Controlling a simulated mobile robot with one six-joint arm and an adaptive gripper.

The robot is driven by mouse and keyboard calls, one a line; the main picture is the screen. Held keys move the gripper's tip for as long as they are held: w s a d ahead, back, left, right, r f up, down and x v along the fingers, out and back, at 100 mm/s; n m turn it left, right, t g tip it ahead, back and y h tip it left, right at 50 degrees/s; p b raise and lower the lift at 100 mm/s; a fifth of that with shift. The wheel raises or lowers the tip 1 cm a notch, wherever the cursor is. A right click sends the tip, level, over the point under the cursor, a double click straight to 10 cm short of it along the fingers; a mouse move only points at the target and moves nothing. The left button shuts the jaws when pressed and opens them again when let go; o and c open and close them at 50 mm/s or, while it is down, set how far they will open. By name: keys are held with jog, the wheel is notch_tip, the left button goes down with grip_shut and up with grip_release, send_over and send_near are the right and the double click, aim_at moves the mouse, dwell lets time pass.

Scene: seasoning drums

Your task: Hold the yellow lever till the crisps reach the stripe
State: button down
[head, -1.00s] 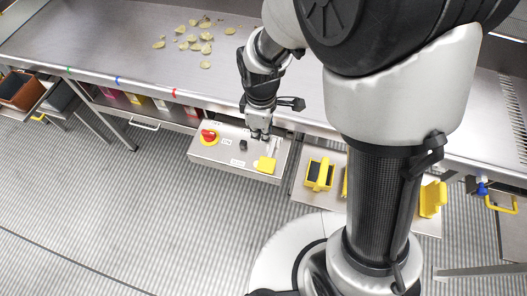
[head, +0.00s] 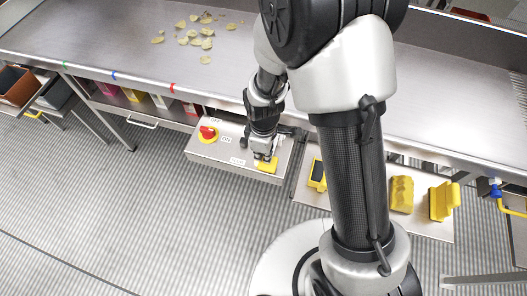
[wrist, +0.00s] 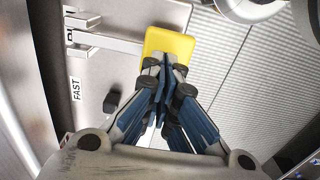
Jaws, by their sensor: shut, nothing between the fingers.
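The yellow lever (head: 268,167) is a flat paddle at the front right of the steel control box (head: 215,163). In the wrist view the yellow paddle (wrist: 178,42) sits at the end of a pale metal bar. My gripper (head: 262,157) is shut and empty, pointing down at the paddle. In the wrist view its blue-padded fingers (wrist: 162,66) meet at the paddle's near edge and overlap it; whether they press on it I cannot tell. The pale yellow crisps (head: 190,40) lie scattered on the steel tray (head: 120,45). Green (head: 65,65), blue (head: 115,76) and red (head: 172,88) stripes mark its front edge.
A shelf (head: 424,226) to the right holds several yellow pieces, including a yellow block (head: 401,194). Bins (head: 20,88) stand at far left. The striped floor (head: 120,215) in front is clear.

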jog(key=shift+s+a+f+b, duration=0.1)
jog(key=shift+s+f+b, duration=0.2)
jog(key=shift+f, duration=0.35)
jog(key=shift+s+a+f+b, duration=0.15)
jog(key=shift+f+b, duration=0.2)
jog(key=shift+f, duration=0.3)
jog(key=shift+d, duration=0.1)
jog(key=shift+r, duration=0.15)
dwell(4.0)
jog(key=shift+r+p, duration=0.3)
jog(key=shift+p, duration=0.05)
notch_tip(320, 180, up, 13)
jog(key=s+p, duration=0.2)
jog(key=p, duration=0.3)
jog(key=shift+s+a+p, duration=0.25)
jog(key=shift+a+p, duration=0.15)
jog(key=shift+a, duration=0.05)
